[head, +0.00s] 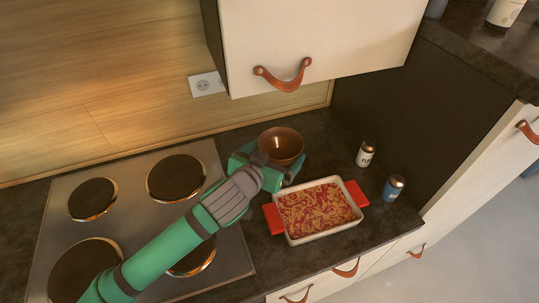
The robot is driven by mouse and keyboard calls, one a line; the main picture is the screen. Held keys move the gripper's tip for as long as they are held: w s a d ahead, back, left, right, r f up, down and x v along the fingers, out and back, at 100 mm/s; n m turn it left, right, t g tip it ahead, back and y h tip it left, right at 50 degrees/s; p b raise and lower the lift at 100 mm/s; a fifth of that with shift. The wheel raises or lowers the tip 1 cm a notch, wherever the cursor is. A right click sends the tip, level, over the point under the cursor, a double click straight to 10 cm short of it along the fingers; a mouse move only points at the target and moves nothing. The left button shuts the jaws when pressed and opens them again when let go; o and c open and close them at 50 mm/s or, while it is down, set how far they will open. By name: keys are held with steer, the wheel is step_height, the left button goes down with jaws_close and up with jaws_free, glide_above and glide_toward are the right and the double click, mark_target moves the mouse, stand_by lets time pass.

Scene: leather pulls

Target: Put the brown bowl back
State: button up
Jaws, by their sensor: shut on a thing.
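The brown bowl (283,141) is in the middle of the head view, over the dark counter behind the baking dish. It looks upright, with its open inside facing up. My gripper (276,160) reaches in from the lower left and is shut on the bowl at its near left side. The fingertips are partly hidden by the bowl and my wrist. I cannot tell whether the bowl touches the counter or is held a little above it.
A white dish of food (290,236) with red holders sits just in front. Two small shakers (366,154) (393,187) stand to the right. A stove (75,160) lies left. A white cabinet (330,40) with a leather pull (283,78) hangs above.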

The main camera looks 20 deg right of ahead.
mark_target(277, 144)
steer(key=w, duration=0.1)
steer(key=w+f, duration=0.2)
steer(key=shift+w+d, duration=0.2)
steer(key=shift+w, duration=0.2)
steer(key=w+f, duration=0.4)
steer(key=f, duration=0.1)
steer(key=shift+d, duration=0.2)
steer(key=shift+w+f, duration=0.15)
steer(key=shift+f, duration=1.55)
steer(key=shift+f, duration=0.15)
steer(key=o, duration=1)
